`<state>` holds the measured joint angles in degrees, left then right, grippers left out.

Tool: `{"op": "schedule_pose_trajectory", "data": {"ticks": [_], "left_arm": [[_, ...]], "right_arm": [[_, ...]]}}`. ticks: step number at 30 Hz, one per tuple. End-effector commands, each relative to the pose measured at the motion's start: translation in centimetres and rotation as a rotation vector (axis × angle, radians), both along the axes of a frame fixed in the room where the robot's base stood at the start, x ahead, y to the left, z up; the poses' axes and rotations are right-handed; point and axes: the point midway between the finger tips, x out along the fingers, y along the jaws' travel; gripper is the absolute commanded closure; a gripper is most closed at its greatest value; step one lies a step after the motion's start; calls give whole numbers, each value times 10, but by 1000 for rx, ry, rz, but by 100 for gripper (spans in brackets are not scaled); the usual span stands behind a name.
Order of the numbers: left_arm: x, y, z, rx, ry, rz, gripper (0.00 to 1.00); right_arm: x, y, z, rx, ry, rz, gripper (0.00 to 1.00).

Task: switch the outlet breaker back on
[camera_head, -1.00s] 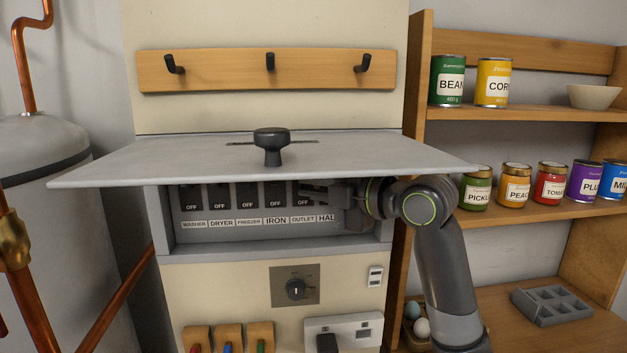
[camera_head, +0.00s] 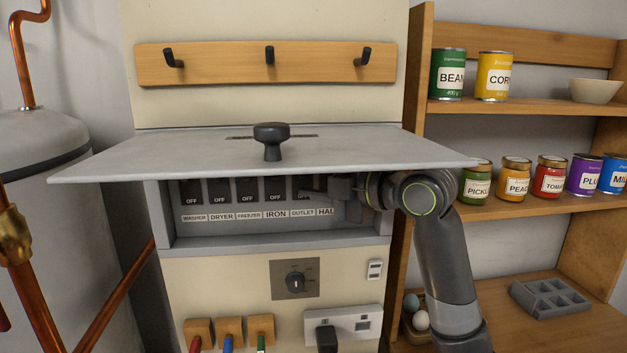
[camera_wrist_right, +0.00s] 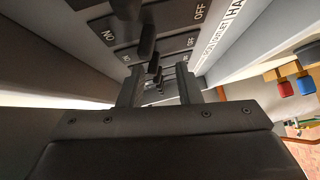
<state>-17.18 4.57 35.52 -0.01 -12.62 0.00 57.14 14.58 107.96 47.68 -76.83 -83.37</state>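The grey breaker box (camera_head: 280,241) has its lid (camera_head: 200,157) raised, with a black knob on top. Inside is a row of dark breakers labelled WASHER, DRYER, FREEZER, IRON, OUTLET and HALL. The outlet breaker (camera_head: 302,185) is partly hidden by the lid and my right gripper (camera_head: 312,194). My right gripper reaches in from the right, in front of the outlet and hall breakers. In the right wrist view its two fingers (camera_wrist_right: 160,75) are apart, with black levers (camera_wrist_right: 153,65) showing beyond and between them. Contact cannot be told. My left gripper is out of view.
The lid overhangs my right wrist closely, and the box's right wall is beside it. A dial (camera_head: 295,282) and sockets (camera_head: 343,324) sit below. A wooden shelf (camera_head: 520,113) with cans and jars stands right; a grey tank (camera_head: 40,150) and copper pipes stand left.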

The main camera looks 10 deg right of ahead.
Motion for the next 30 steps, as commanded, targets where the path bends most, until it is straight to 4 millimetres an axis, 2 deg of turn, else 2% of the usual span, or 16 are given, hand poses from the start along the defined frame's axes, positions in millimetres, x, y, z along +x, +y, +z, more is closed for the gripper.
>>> {"op": "schedule_pose_trajectory", "data": {"ticks": [5,18,30], "left_arm": [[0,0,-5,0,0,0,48],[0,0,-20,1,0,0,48],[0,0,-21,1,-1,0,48]], "right_arm": [[-8,-10,1,-2,-4,-4,69],[-46,-48,8,-3,-2,-3,69],[-52,-53,9,-1,1,0,69]]}}
